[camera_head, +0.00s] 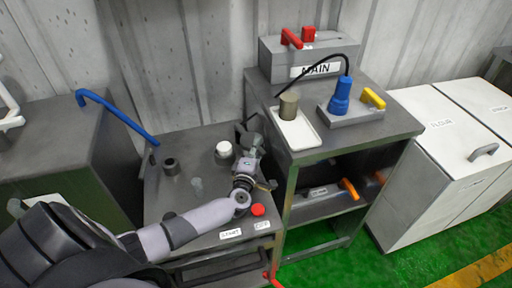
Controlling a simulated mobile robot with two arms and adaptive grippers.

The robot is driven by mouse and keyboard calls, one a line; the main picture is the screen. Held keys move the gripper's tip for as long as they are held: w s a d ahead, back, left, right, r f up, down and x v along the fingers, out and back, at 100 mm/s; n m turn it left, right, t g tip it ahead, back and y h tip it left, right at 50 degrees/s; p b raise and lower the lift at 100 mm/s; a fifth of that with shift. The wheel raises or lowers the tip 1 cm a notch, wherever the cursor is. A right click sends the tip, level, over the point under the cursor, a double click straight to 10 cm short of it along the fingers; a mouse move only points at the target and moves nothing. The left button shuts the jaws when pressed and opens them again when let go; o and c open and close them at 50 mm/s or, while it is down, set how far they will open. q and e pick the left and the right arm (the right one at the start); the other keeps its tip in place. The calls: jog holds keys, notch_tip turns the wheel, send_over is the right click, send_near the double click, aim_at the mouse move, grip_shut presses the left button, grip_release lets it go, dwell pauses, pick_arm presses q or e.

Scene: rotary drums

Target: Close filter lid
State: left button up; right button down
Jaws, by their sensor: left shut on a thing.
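My left arm comes in from the lower left and reaches across the grey machine top. My left gripper (250,146) is at the back right of that top, next to the side of the taller cabinet. It is shut on a small dark part (243,132), partly hidden by the gripper. I cannot tell for certain whether this is the filter lid. A dark round pot with a white top (223,149) stands just left of the gripper. My right gripper is not in view.
The grey machine top (180,205) carries a dark cylinder (171,166), a clear cup (197,184) and a red button (258,210). A blue lever (118,117) is at left. The taller cabinet holds a white tray (297,134) and a blue plug (340,96).

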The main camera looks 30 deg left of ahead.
aim_at(247, 150)
pick_arm(q)
grip_shut()
jog(key=shift+s+a+f+m+h, duration=0.15)
jog(key=shift+s+a+m+h, duration=0.15)
jog(key=shift+h, duration=0.2)
jog(key=s+m+h+b, duration=0.1)
jog(key=s+a+m+h+b, duration=0.1)
jog(key=h, duration=0.1)
jog(key=shift+a+f+t+b, duration=0.1)
jog(key=shift+f+t+b, duration=0.05)
jog(key=shift+t+b, duration=0.25)
jog(key=shift+s+h, duration=0.15)
jog(key=shift+h, duration=0.15)
jog(key=shift+r+m, duration=0.25)
jog(key=shift+m, duration=0.05)
jog(key=o, duration=0.7)
grip_release()
jog(key=shift+o, duration=0.2)
